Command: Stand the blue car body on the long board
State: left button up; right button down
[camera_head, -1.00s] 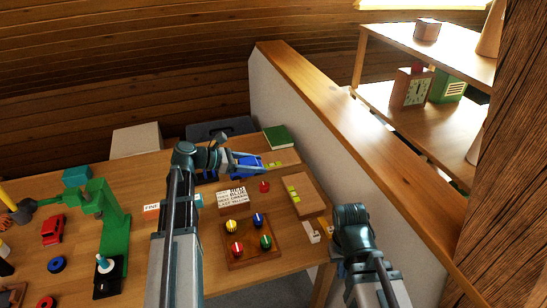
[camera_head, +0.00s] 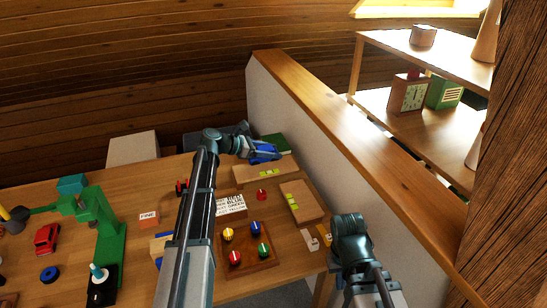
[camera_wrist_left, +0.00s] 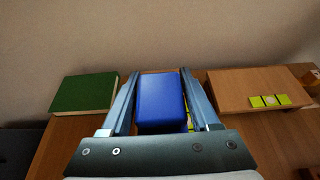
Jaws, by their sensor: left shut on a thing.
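My left gripper (camera_head: 252,149) is shut on the blue car body (camera_head: 264,153), with its fingers on either side of the body. The body also shows between the fingers in the left wrist view (camera_wrist_left: 161,100). In the head view a long board (camera_head: 264,173) with yellow-green marks lies just in front of the body. Some of its marks show beside the body in the left wrist view. I cannot tell whether body and board touch. My right wrist (camera_head: 350,232) is at the lower right; its fingers are not clear.
A green book (camera_head: 279,144) lies behind the body. A shorter marked board (camera_head: 301,202), a red knob (camera_head: 262,195), a sign block (camera_head: 230,205) and a tray of coloured knobs (camera_head: 249,250) stand nearby. A low wall (camera_head: 300,120) borders the right side. A red car (camera_head: 46,238) sits left.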

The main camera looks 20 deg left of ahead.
aim_at(274, 163)
pick_arm(q)
jog(key=shift+w+d+f, duration=0.1)
jog(key=shift+w, duration=0.85)
notch_tip(274, 163, down, 4)
jog(key=b, duration=0.3)
jog(key=shift+s+r+b, duration=0.15)
jog(key=shift+r+b, duration=0.1)
jog(key=shift+b, duration=0.05)
jog(key=shift+f, duration=0.15)
jog(key=o, duration=1.4)
jog(key=shift+r, duration=0.35)
jog(key=p+v, duration=0.4)
jog(key=v, duration=0.6)
jog(key=shift+s+r, duration=0.1)
jog(key=shift+p+v, duration=0.3)
jog(key=shift+v, duration=0.5)
